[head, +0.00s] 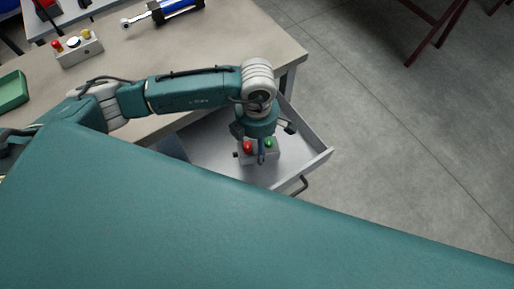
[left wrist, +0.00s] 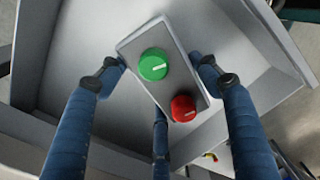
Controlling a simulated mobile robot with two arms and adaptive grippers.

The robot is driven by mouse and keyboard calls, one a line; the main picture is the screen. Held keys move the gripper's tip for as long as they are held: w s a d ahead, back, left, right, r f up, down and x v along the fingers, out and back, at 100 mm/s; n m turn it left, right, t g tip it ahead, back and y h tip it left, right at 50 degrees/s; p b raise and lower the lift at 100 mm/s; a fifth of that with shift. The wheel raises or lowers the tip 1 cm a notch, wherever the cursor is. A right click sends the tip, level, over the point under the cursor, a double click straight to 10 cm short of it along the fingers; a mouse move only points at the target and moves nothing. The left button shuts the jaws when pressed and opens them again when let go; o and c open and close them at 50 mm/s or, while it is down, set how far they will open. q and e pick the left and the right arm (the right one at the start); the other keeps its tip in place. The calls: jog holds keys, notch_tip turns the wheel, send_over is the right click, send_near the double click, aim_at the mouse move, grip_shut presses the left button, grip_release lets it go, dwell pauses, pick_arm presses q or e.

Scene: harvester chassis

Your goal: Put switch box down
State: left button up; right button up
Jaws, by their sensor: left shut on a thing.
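The grey switch box (head: 262,153) with a red and a green button is at the open drawer (head: 205,150), within its outline in the head view. My left gripper (head: 261,146) points down on it and is shut on it. In the left wrist view the switch box (left wrist: 171,72) sits between the blue fingers of the left gripper (left wrist: 158,85), with the drawer's grey floor (left wrist: 90,50) behind it. I cannot tell whether the box touches the drawer floor. My right gripper is not in view.
The workbench top (head: 185,50) carries a second control box (head: 79,50) with several buttons, a blue tool (head: 176,8) and a green tray (head: 12,92). The drawer's front wall (head: 308,165) and handle (head: 300,186) stand close to the gripper. Open floor (head: 400,130) lies to the right.

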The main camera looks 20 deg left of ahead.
pick_arm(q)
jog(key=shift+f, duration=0.3)
notch_tip(320, 180, down, 4)
jog(key=shift+r, duration=0.25)
jog(key=shift+f, duration=0.35)
jog(key=shift+f, duration=0.15)
jog(key=o, duration=1.6)
jog(key=shift+o, duration=0.2)
